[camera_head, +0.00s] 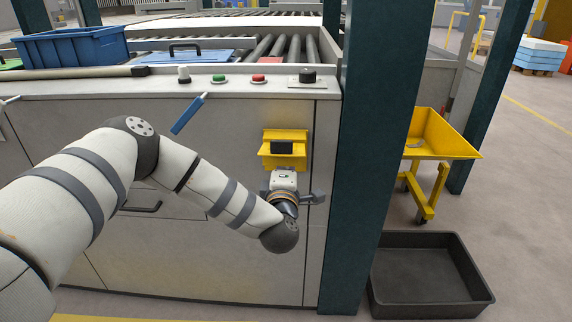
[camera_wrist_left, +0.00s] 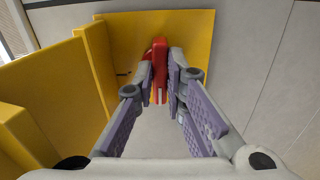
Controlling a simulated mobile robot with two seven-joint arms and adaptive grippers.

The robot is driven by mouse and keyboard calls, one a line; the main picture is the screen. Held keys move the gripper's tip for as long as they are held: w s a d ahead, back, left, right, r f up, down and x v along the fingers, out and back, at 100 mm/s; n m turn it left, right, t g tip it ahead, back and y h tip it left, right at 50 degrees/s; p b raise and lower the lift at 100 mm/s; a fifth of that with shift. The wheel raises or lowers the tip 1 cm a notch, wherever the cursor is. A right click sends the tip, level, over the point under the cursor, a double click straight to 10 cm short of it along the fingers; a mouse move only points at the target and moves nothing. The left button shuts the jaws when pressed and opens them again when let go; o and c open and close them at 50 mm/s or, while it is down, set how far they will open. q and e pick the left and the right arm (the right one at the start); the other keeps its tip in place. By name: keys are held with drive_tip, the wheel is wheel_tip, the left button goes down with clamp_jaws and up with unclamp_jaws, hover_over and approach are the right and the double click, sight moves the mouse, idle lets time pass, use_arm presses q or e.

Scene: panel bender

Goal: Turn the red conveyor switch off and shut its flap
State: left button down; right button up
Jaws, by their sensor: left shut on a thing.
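The red switch (camera_wrist_left: 160,68) is an upright lever in front of a yellow plate in the left wrist view. My left gripper (camera_wrist_left: 161,84) has its two fingers on either side of the lever, shut on it. The yellow switch housing (camera_head: 298,135) is on the grey cabinet front in the head view, with a dark block in front of its middle. A broad yellow panel (camera_wrist_left: 50,85), seemingly the flap, stands out from the plate at the left in the wrist view, so it looks open. In the head view the red lever and my fingertips are hidden. My right gripper is out of view.
Above the housing, the cabinet ledge carries a green button (camera_head: 219,79), a red button (camera_head: 258,79) and a black knob (camera_head: 308,76). A blue-handled lever (camera_head: 188,114) sticks out left. A dark green post (camera_head: 375,150) stands close on the right, with a black bin (camera_head: 430,275) beyond.

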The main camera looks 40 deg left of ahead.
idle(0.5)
use_arm(q)
drive_tip(key=c, duration=1.6)
unclamp_jaws()
drive_tip(key=shift+c, duration=0.2)
drive_tip(key=v, duration=1.2)
drive_tip(key=shift+s, duration=0.1)
drive_tip(key=shift+c, duration=0.3)
